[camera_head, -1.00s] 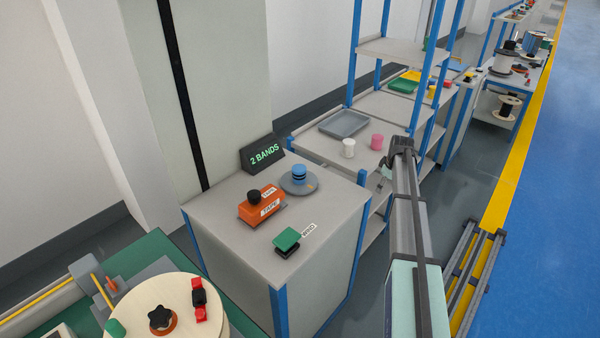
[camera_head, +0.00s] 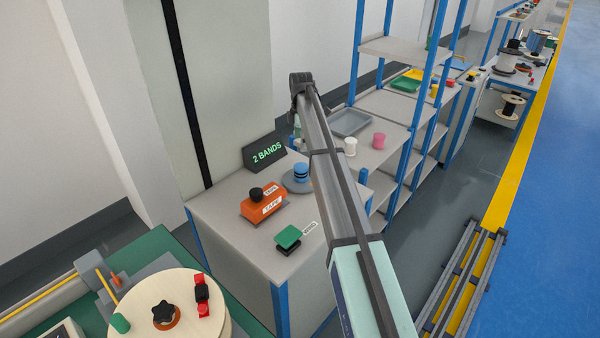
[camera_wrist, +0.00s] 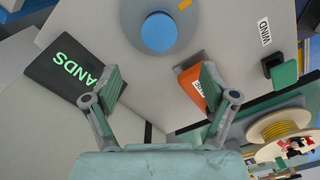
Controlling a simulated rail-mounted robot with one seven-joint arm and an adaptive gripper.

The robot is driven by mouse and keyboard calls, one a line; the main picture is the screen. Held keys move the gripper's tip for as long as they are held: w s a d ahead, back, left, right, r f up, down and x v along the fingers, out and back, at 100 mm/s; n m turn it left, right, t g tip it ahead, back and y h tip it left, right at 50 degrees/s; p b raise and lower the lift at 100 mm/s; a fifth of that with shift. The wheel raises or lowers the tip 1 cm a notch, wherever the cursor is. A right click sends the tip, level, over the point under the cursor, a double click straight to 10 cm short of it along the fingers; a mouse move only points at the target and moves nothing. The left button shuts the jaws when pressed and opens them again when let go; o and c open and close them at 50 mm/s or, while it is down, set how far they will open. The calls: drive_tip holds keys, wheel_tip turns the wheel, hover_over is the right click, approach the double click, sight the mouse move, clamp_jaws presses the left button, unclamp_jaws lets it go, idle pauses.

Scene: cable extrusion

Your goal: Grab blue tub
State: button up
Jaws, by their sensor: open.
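The blue tub (camera_head: 301,171) stands upright on a round grey disc (camera_head: 292,187) on the grey cabinet top, with dark bands around it. In the wrist view the tub (camera_wrist: 159,31) shows from above as a blue circle on the grey disc (camera_wrist: 132,12). My gripper (camera_wrist: 160,82) is open and empty, its two fingers spread. The tub lies beyond the fingertips, near the top of the wrist view, and is not between them. In the head view my arm reaches over the cabinet's back right, and the gripper is mostly hidden behind it.
A green-topped button (camera_head: 288,237) is nearer the front. A shelf with a grey tray (camera_head: 352,122), a white tub (camera_head: 350,147) and a pink tub (camera_head: 379,140) stands to the right.

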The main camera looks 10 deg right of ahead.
sight(301, 166)
wheel_tip(301, 166, down, 10)
drive_tip(key=p, duration=0.2)
drive_tip(key=shift+r+p, duration=0.15)
drive_tip(key=shift+p, duration=0.2)
drive_tip(key=shift+f+p, duration=1.3)
drive_tip(key=shift+f, duration=1.35)
drive_tip(key=c, duration=1.2)
